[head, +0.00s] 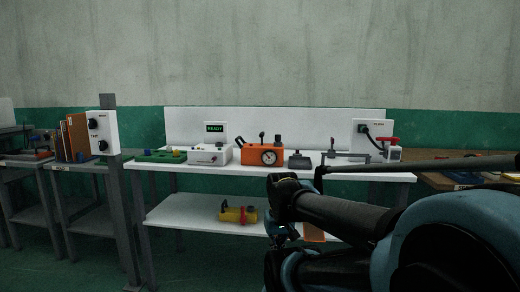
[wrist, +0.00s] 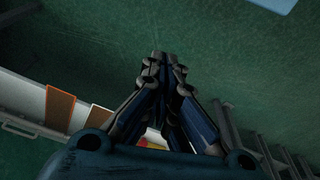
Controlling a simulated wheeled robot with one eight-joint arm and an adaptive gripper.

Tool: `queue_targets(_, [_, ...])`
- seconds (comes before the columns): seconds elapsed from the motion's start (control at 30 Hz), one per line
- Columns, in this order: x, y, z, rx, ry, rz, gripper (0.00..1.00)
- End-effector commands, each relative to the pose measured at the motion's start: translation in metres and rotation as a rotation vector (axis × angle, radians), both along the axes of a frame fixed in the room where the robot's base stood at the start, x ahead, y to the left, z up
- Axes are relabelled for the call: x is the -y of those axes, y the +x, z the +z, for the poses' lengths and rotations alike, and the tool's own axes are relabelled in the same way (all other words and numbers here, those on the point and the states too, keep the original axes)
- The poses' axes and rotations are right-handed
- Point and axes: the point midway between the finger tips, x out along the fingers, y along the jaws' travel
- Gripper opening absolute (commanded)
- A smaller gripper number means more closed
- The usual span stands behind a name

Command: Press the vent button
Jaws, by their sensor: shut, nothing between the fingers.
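No button with a readable vent label shows, so I cannot tell which control is the vent button. A white control box (head: 208,155) with small knobs or buttons stands on the white bench, with a green READY display (head: 215,128) behind it. A white panel (head: 103,133) with two black knobs is mounted on a grey post at the left; its small lettering is unreadable. My gripper (wrist: 163,58) is shut and empty in the wrist view, over a green surface and apart from all the controls.
The white bench (head: 390,177) also bears an orange device (head: 262,153) with a dial, a green block tray (head: 160,156) and a dark grey piece (head: 300,160). A white box (head: 366,133) with a black plug stands at the right. A yellow part (head: 238,214) lies on the lower shelf.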

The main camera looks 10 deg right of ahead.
Motion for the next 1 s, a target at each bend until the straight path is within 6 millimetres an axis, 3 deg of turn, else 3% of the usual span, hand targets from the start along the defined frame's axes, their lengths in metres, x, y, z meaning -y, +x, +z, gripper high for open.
queue_targets(0.27, [0.0,0.0,0.0,0.0,0.0,0.0,0.0])
queue_targets(0.37, [0.0,-0.005,0.008,0.016,-0.001,0.004,0.0])
queue_targets(0.47, [0.001,0.009,0.023,0.032,-0.009,0.02,0.0])
queue_targets(0.67, [0.002,0.071,0.083,0.101,-0.043,0.087,0.0])
queue_targets(1.0, [0.005,0.206,0.189,0.24,-0.126,0.229,0.0])
